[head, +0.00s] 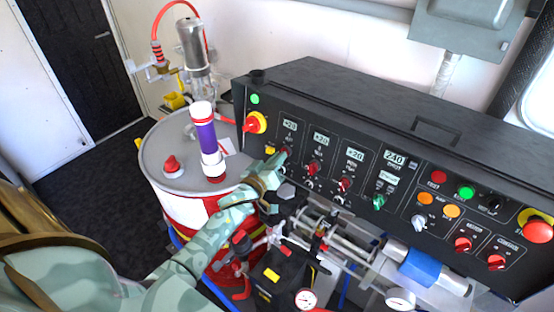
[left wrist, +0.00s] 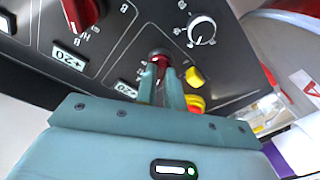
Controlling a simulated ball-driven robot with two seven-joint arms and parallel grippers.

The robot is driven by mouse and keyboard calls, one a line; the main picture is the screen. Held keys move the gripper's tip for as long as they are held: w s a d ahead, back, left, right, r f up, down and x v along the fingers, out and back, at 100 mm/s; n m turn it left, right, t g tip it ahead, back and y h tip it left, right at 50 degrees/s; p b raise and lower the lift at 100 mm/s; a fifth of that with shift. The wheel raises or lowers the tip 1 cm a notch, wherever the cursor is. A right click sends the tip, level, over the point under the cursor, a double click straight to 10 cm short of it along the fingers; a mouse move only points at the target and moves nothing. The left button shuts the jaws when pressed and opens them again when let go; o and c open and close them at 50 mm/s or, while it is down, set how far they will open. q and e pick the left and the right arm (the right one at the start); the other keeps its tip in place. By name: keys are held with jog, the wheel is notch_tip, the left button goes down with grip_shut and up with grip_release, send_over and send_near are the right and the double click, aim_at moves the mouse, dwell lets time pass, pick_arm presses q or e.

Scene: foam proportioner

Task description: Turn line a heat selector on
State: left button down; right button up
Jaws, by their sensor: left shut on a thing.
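The black control panel (head: 300,100) has a row of displays with selectors under them. The leftmost red selector, taken as the line A heat selector (head: 284,152), sits under the leftmost +20 display (head: 289,125). My left gripper (head: 277,162) reaches it from the lower left. In the left wrist view, the fingers of my left gripper (left wrist: 162,85) are shut on the red selector (left wrist: 158,55), whose lower part they hide. Its exact pointing direction cannot be told. My right gripper is not in view.
Similar red selectors (head: 313,167) (head: 345,184) and a green one (head: 378,202) continue to the right. A yellow-and-red switch (head: 256,122) is close on the left. A drum (head: 165,150) stands left of the panel; pump parts and gauges (head: 306,299) lie below.

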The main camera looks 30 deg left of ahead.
pick_arm(q)
jog(key=shift+m, duration=0.3)
jog(key=m+h, duration=0.1)
jog(key=m, duration=0.3)
jog(key=m+h, duration=0.1)
jog(key=m, duration=0.3)
jog(key=m+h, duration=0.1)
jog(key=m, duration=0.4)
jog(key=shift+a+h, duration=0.25)
jog(key=shift+h, duration=0.05)
jog(key=shift+m, duration=0.3)
jog(key=c, duration=1.5)
grip_release()
jog(key=s+a, duration=0.3)
jog(key=s, duration=1.3)
jog(key=shift+b, duration=0.45)
